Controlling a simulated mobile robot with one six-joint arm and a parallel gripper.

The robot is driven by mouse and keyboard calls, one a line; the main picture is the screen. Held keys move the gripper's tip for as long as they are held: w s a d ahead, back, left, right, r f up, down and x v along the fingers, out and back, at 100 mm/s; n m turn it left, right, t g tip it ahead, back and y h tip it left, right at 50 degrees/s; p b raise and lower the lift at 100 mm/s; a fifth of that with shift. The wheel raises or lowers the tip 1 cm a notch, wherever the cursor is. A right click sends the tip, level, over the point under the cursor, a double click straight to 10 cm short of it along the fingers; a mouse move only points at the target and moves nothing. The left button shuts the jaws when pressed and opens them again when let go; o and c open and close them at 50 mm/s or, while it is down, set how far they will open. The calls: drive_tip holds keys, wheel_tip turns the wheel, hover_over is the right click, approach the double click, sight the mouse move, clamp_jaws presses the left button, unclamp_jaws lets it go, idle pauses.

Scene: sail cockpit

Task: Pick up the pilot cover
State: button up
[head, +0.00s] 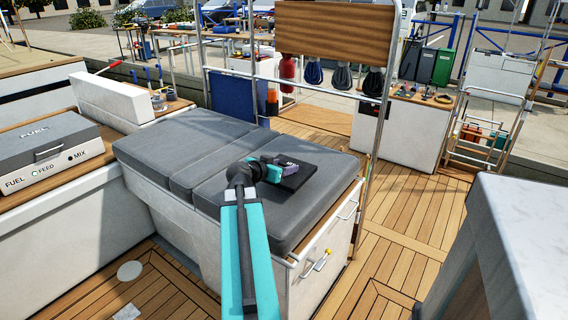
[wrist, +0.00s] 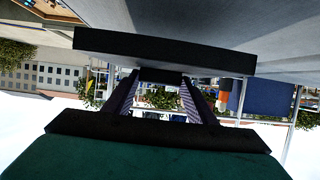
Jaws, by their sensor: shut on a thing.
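The pilot cover (head: 293,180) is a flat black plate with small pale lettering on its far part. It is over the grey cushion of the bench in the head view; I cannot tell whether it touches the cushion. In the wrist view the cover (wrist: 165,50) is a dark slab across the upper middle. My gripper (head: 276,171) reaches it from the left. In the wrist view my gripper (wrist: 160,84) has its two purplish fingers shut on a small dark block at the cover's face. Part of the cover is hidden behind my gripper.
The cushioned bench (head: 185,140) surrounds the cover, with a metal rail and wooden board (head: 332,33) behind it. A grey fuel box (head: 45,145) is at left. A pale block (head: 520,235) stands at right. Wooden deck (head: 415,215) is clear between.

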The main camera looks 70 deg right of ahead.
sight(281, 184)
drive_tip(key=shift+s+a, duration=0.3)
drive_tip(key=shift+a, duration=0.6)
drive_tip(key=shift+a+f+b, duration=0.1)
drive_tip(key=shift+b, duration=0.95)
drive_tip(key=shift+a+b, duration=0.15)
drive_tip(key=shift+b, duration=1.1)
drive_tip(key=b, duration=0.4)
drive_tip(key=a+b, duration=0.1)
drive_tip(key=b, duration=0.2)
drive_tip(key=shift+s+a+b, duration=0.3)
drive_tip(key=shift+b, duration=0.05)
drive_tip(key=shift+a+b, duration=0.25)
drive_tip(key=shift+b, duration=0.55)
drive_tip(key=shift+s+a+r+b, duration=0.2)
drive_tip(key=shift+s+a+b, duration=0.05)
drive_tip(key=shift+a+b, duration=0.4)
drive_tip(key=shift+s+a+r+b, duration=0.2)
drive_tip(key=shift+a+b, duration=0.4)
drive_tip(key=shift+a, duration=0.05)
drive_tip(key=shift+r, duration=0.1)
